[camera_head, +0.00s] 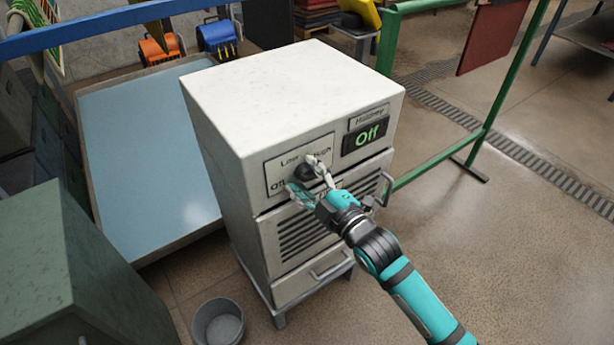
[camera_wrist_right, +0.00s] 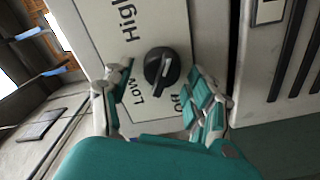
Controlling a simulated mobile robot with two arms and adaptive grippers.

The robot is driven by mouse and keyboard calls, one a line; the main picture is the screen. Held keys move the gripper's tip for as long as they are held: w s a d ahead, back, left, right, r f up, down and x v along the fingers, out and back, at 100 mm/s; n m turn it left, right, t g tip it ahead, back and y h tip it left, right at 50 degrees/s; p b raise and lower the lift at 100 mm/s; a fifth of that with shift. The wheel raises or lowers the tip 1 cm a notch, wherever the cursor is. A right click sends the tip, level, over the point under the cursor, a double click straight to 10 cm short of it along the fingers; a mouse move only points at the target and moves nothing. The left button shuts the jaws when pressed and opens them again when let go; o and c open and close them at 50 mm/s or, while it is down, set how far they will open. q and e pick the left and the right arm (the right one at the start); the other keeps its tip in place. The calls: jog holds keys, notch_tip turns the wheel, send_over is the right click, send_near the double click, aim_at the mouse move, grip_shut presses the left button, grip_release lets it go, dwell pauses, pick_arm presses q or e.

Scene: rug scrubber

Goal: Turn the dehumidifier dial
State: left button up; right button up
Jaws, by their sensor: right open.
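The dehumidifier (camera_head: 290,90) is a pale metal cabinet with slatted vents. A black dial sits on its front panel among the labels Off, Low and High; my right gripper partly covers it in the head view. The dial (camera_wrist_right: 162,68) shows clearly in the right wrist view, with a pale mark on its knob. The small display (camera_head: 366,136) reads Off in green. My right gripper (camera_head: 306,178) is open at the dial, its fingers (camera_wrist_right: 160,98) on either side of the knob. I cannot tell whether they touch it. My left gripper is not in view.
A grey bucket (camera_head: 218,324) stands on the floor at the cabinet's front left. A shallow tray with a blue surface (camera_head: 150,160) lies to the left, and a dark green box (camera_head: 60,270) is nearer. A green frame (camera_head: 440,155) stands behind right. The right floor is clear.

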jog(key=c, duration=1.1)
jog(key=shift+r+m+p, duration=0.2)
jog(key=shift+m+p, duration=0.85)
jog(key=shift+m, duration=0.15)
jog(key=m+p, duration=0.1)
jog(key=m, duration=0.1)
jog(key=shift+d+m+p, duration=0.1)
jog(key=shift+m+p, duration=0.2)
jog(key=shift+p, duration=0.1)
jog(key=m+p, duration=0.1)
jog(key=m, duration=0.2)
jog(key=shift+w+d+m+p, duration=0.1)
jog(key=shift+m+p, duration=0.2)
jog(key=shift+d+m+p, duration=0.1)
jog(key=shift+m+p, duration=0.45)
jog(key=shift+m, duration=0.95)
